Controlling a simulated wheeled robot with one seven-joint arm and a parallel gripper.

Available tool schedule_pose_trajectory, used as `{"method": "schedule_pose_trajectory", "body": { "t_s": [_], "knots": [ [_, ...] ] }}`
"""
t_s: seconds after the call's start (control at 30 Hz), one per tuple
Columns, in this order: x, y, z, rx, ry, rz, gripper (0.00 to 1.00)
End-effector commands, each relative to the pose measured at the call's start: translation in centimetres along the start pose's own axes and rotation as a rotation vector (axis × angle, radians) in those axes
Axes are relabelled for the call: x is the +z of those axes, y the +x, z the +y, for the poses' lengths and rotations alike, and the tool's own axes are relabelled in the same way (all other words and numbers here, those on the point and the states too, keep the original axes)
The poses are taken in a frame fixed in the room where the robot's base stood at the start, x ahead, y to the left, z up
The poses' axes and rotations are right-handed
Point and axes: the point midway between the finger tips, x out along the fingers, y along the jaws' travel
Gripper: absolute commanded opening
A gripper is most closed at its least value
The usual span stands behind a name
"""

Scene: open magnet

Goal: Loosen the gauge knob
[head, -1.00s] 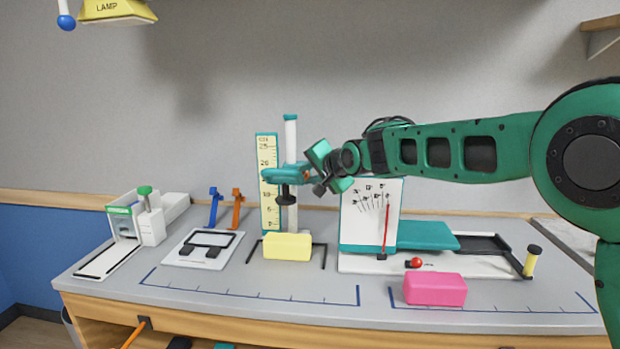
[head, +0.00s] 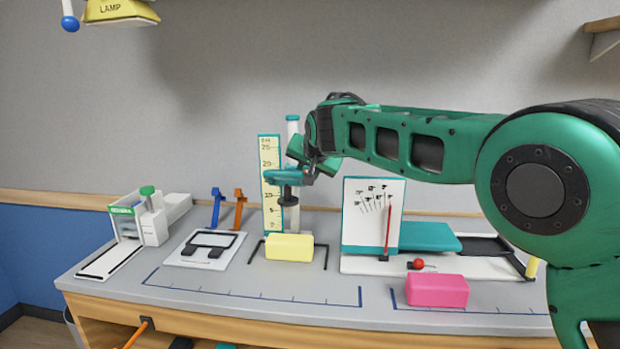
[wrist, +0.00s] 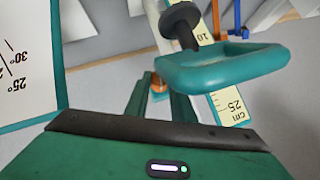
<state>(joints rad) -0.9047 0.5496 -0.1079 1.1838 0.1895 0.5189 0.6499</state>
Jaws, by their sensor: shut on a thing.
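The height gauge has a white post (head: 292,128), a tall yellow cm ruler (head: 270,180) and a teal slider (head: 266,177) with a black round foot (head: 289,199) below it. The slider's teal loop (wrist: 225,68) and the black foot (wrist: 181,22) show large in the wrist view. My gripper (head: 306,166) is at the right side of the slider, by the post. In the wrist view its green fingers (wrist: 158,88) are close together on a small orange-brown piece, which looks like the gauge knob (wrist: 157,80). Most of the knob is hidden between the fingers.
A yellow block (head: 289,247) sits in front of the gauge. A white dial board (head: 362,220) with a red pointer stands to the right, with a pink block (head: 436,291) before it. Blue and orange stands (head: 239,210) are left of the ruler. The front bench is mostly clear.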

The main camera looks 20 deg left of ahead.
Motion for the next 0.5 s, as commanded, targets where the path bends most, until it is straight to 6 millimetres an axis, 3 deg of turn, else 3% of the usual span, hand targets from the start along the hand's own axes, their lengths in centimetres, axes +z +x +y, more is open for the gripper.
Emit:
{"method": "schedule_pose_trajectory", "body": {
  "t_s": [0.5],
  "knots": [
    [-0.26, -0.09, -0.12, 0.084, -0.089, 0.009, 0.0]
  ]
}}
